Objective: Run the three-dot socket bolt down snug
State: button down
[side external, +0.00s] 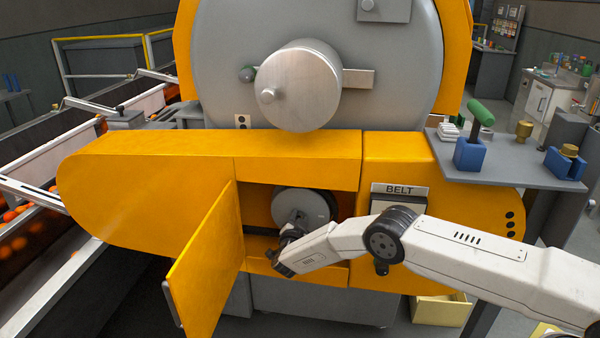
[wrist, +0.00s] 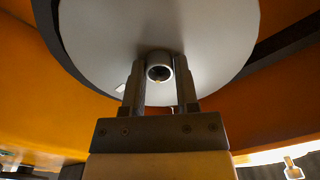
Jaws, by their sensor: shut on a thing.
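In the wrist view, a round metal bolt head with a dark socket (wrist: 160,72) sits low on the face of a grey disc (wrist: 150,25). My gripper (wrist: 160,66) has one finger on each side of the bolt head and is shut on it. I cannot make out three dots on the head. In the side view, the disc (side external: 304,207) is inside the open yellow belt housing (side external: 150,190). My gripper (side external: 290,232) reaches in at the disc's lower left, and the bolt is hidden there.
The yellow door (side external: 205,262) hangs open left of the opening. A BELT label (side external: 400,190) is on the housing to the right. A grey shelf (side external: 505,160) holds a green-handled tool in a blue block (side external: 470,153) and a blue holder with a brass piece (side external: 567,162).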

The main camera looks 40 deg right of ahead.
jog(key=shift+s+f+m, duration=0.1)
jog(key=shift+f+m, duration=0.05)
jog(key=shift+m, duration=1.05)
jog(key=shift+c, duration=1.9)
grip_release()
jog(key=v, duration=0.7)
jog(key=shift+s+a, duration=0.3)
